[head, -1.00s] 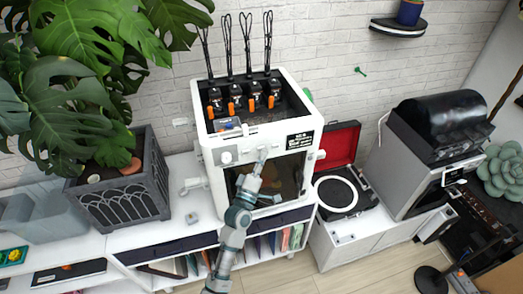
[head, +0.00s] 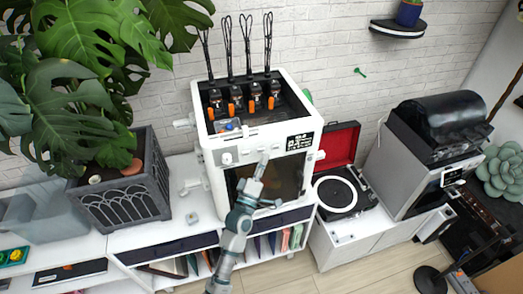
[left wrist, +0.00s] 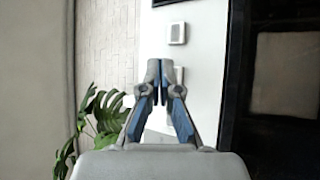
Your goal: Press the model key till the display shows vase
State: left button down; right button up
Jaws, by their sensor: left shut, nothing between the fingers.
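The white 3D printer (head: 212,180) stands on the white cabinet, with a dark window in its front. Its small black display (head: 300,141) shows white marks too small for me to read with certainty. My left gripper (head: 264,158) is shut and empty, its tips close to the front panel below and left of the display. In the left wrist view the shut blue-grey fingers (left wrist: 160,72) point at the white panel. A square key (left wrist: 176,33) shows beyond the tips, apart from them in the picture. I cannot tell which key is the model key. My right gripper is not in view.
A round knob (head: 226,158) is on the panel's left. A potted plant in a grey planter (head: 125,203) stands left of the printer. An open red-lidded turntable (head: 340,193) and a grey machine (head: 405,180) stand to the right. Tools stick up at the printer's back.

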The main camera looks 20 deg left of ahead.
pick_arm(q)
jog(key=s+d+p, duration=0.1)
jog(key=s, duration=0.1)
jog(key=s+d+p, duration=0.1)
jog(key=s, duration=0.1)
jog(key=shift+d, duration=0.4)
dwell(0.8)
